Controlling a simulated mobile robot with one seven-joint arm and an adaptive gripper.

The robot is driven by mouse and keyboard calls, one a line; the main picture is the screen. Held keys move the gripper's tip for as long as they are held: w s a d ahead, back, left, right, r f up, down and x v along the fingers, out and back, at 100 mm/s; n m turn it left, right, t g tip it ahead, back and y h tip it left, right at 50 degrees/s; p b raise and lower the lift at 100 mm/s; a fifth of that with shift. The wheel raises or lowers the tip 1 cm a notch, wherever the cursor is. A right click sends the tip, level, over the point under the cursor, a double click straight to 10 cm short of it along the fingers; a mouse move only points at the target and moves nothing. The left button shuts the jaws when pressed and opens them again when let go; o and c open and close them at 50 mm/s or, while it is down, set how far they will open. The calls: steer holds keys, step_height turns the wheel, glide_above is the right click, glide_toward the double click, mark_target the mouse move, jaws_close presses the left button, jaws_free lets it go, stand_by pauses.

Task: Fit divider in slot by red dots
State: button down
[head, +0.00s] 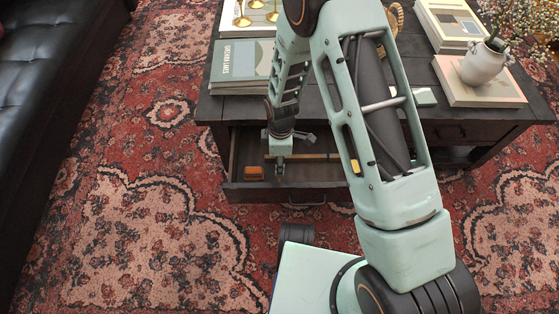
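The drawer (240,183) of the dark wooden table is pulled open toward me. A thin tan strip (318,156), which looks like the divider, runs left to right in the drawer. Its right end passes behind my arm. My gripper (280,171) points down into the drawer at the left part of the strip. I cannot tell whether its fingers are shut on the strip or only beside it. The slot and the red dots are too small or hidden in this view.
A small orange block (254,173) lies in the drawer, left of my gripper. Books (240,66), more books with a white vase (483,64), and brass candle holders (241,14) stand on the table (312,108). A black sofa (50,90) is at the left. Patterned rug lies between.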

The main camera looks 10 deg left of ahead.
steer(key=shift+f+b, duration=0.65)
steer(key=shift+f, duration=0.25)
steer(key=c, duration=1.2)
jaws_free()
steer(key=shift+c, duration=0.2)
steer(key=shift+r, duration=0.1)
steer(key=shift+r+p, duration=2.15)
steer(key=shift+r, duration=0.8)
